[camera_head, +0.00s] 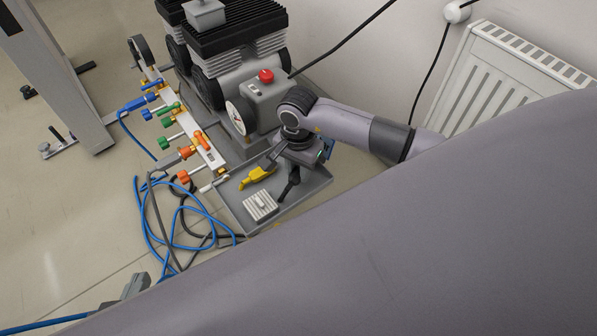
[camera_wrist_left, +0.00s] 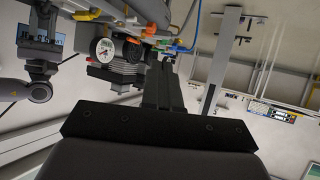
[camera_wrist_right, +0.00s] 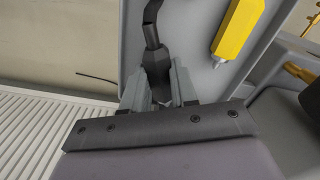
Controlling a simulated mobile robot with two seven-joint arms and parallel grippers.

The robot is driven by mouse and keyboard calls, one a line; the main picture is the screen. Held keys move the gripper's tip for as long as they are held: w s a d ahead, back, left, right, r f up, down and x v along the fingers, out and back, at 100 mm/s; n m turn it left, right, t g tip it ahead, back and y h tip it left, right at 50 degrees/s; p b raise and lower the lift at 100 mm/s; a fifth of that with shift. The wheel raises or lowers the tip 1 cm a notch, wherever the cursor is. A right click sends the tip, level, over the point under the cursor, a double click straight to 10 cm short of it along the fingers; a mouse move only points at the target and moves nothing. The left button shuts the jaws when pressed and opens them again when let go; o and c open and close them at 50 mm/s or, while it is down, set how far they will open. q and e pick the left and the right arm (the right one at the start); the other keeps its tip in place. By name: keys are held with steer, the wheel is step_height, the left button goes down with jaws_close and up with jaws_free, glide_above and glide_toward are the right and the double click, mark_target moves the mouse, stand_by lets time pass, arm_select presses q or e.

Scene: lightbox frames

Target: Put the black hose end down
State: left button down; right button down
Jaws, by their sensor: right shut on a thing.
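My right gripper (camera_wrist_right: 160,95) is shut on the black hose end (camera_wrist_right: 155,62), a dark fitting with a bent upper part. In the head view, the right gripper (camera_head: 297,160) is over the grey tray (camera_head: 315,185), and the black hose end (camera_head: 290,186) points down from it. I cannot tell whether the hose end touches the tray. My left gripper (camera_head: 128,290) is low at the left of the head view, away from the tray. In the left wrist view, its fingers (camera_wrist_left: 163,85) look closed together, with nothing visible between them.
A yellow tool (camera_head: 257,176) and a pale ribbed block (camera_head: 260,205) lie on the tray. A compressor (camera_head: 245,105) with a red knob and a manifold with coloured valves (camera_head: 180,125) stand behind. Blue hose (camera_head: 150,225) loops on the floor. A radiator (camera_head: 500,85) is at right.

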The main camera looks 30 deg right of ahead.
steer(key=shift+f, duration=0.5)
steer(key=shift+f+b, duration=0.6)
steer(key=c, duration=0.9)
jaws_free()
arm_select(q)
steer(key=shift+w+d+h, duration=0.25)
steer(key=shift+d+h, duration=0.15)
steer(key=shift+d, duration=0.25)
arm_select(e)
steer(key=shift+r, duration=0.1)
